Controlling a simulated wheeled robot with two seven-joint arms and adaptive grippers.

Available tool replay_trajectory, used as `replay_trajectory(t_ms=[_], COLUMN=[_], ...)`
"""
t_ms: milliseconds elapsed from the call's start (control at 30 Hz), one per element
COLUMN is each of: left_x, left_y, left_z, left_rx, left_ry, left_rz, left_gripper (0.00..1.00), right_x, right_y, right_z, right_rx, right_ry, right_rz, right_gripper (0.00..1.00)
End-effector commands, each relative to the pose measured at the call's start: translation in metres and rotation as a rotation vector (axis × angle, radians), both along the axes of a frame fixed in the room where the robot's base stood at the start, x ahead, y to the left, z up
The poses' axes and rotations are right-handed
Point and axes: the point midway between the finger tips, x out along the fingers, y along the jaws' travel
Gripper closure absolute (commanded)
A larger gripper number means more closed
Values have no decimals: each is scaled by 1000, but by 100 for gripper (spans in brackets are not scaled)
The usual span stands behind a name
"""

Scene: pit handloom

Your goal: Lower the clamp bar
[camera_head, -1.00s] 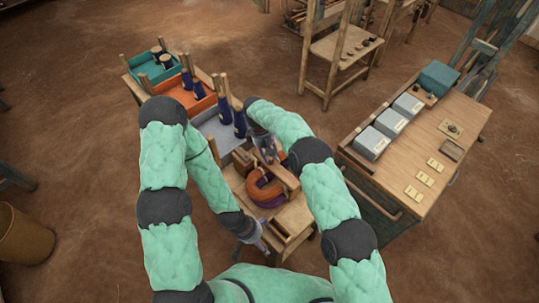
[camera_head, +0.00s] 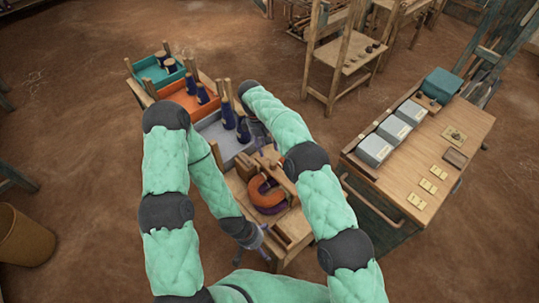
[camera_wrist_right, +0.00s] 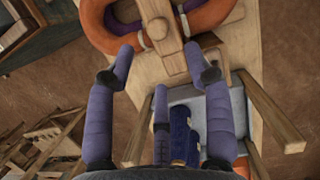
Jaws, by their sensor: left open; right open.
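The clamp bar appears to be the wooden bar (camera_head: 283,182) beside the orange coil (camera_head: 264,200) on the small wooden bench; I cannot tell exactly how high it stands. A purple coil lies against the orange one. In the right wrist view, the orange coil (camera_wrist_right: 112,38) is at the top, with wooden pieces (camera_wrist_right: 158,22) across its middle. My right gripper (camera_wrist_right: 160,50) is open, its fingertips spread either side of the wood; contact is unclear. In the head view it is largely hidden behind its arm. My left gripper (camera_head: 262,238) is open near the bench's front edge, apart from the coil.
Grey (camera_head: 222,136), orange (camera_head: 186,97) and teal (camera_head: 154,68) trays with dark spools and wooden posts stand behind the bench. A side table (camera_head: 400,190) with grey boxes (camera_head: 374,150) is to the right. Open floor lies to the left.

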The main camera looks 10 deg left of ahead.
Motion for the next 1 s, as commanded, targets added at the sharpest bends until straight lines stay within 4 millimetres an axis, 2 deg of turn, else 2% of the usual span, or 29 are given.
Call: replay_trajectory(t_ms=[100,300,867,1000], left_x=[0,0,0,0], left_y=[0,0,0,0], left_z=[0,0,0,7], left_rx=[0,0,0,0], left_ry=[0,0,0,0], left_rz=[0,0,0,0], left_gripper=[0,0,0,0], right_x=[3,5,5,5], right_y=[5,9,9,9], right_z=[16,32,34,41], right_rx=[0,0,-1,0], right_ry=[-2,0,0,0], right_rz=[-1,0,0,0], right_gripper=[48,48,48,48])
